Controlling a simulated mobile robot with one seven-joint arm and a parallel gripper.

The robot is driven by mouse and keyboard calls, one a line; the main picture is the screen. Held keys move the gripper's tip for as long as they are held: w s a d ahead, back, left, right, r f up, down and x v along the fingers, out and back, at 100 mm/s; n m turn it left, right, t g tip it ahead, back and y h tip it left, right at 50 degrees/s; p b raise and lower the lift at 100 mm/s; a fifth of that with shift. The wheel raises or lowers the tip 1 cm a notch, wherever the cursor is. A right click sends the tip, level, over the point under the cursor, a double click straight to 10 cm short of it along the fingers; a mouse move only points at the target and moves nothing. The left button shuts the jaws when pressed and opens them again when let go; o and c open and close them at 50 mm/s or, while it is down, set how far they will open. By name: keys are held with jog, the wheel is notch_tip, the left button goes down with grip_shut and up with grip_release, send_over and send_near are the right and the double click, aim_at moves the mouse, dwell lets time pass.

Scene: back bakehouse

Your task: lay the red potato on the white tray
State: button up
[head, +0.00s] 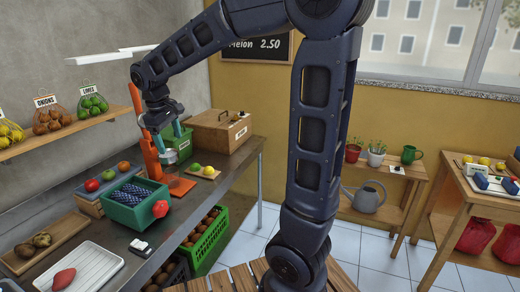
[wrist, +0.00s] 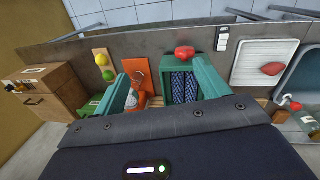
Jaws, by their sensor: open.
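A tapered, dull red potato (head: 63,279) lies on the white tray (head: 98,262) at the lower left of the head view. In the wrist view the potato (wrist: 272,69) is on the ribbed tray (wrist: 262,48) at the right, well apart from my fingers. My gripper (head: 166,143) is raised over the back of the counter, near the orange stand, far from the tray. Its teal fingers are spread with nothing held between them in the wrist view (wrist: 164,85).
A green crate (head: 118,212) with blue patterned cloth stands on the counter, a brighter red lumpy item (head: 160,209) at its corner. An orange stand (head: 150,155), a wooden box (head: 222,130) and a board with brown potatoes (head: 22,262) are also there.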

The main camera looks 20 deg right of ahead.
jog(key=s+d+m+t, duration=0.1)
jog(key=s+d+m, duration=0.4)
jog(key=s+d, duration=0.3)
jog(key=s+d+f+m+t+y, duration=0.1)
jog(key=s+d+m, duration=0.4)
jog(key=d, duration=1.2)
jog(key=s+t, duration=0.1)
jog(key=s, duration=0.2)
jog(key=shift+f, duration=0.15)
